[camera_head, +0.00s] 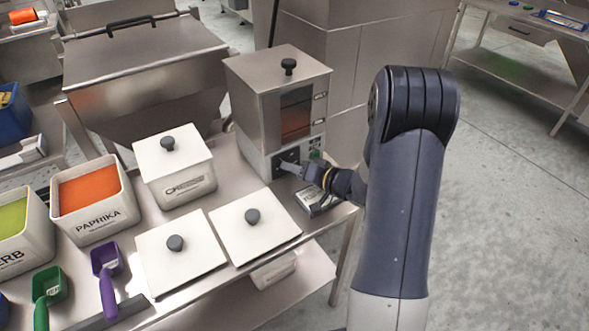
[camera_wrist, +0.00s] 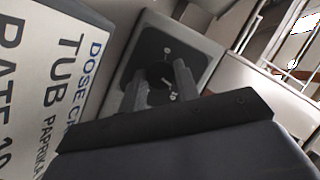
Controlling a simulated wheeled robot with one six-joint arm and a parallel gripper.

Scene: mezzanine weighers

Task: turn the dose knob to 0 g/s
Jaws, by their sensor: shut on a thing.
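The doser (camera_head: 258,108) is a steel box with a lid knob and a dark window showing orange powder, at the back of the bench. My gripper (camera_head: 284,165) reaches its lower front from the right. In the wrist view my gripper (camera_wrist: 160,84) has its two grey fingers on either side of the dark dose knob (camera_wrist: 161,75), shut on it. The knob sits on a black dial plate (camera_wrist: 188,52) in a grey frame. Small white marks show above and below the knob, too small to read. The knob's pointer is hidden or too dark to tell.
A card (camera_wrist: 62,75) beside the dial reads "DOSE CA", "TUB PAPRIKA" and "RATE 10", cut off by the view. A small scale-like device (camera_head: 318,200) lies below my wrist. Lidded white tubs (camera_head: 180,258), a paprika tub (camera_head: 92,208) and scoops (camera_head: 107,275) fill the bench left.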

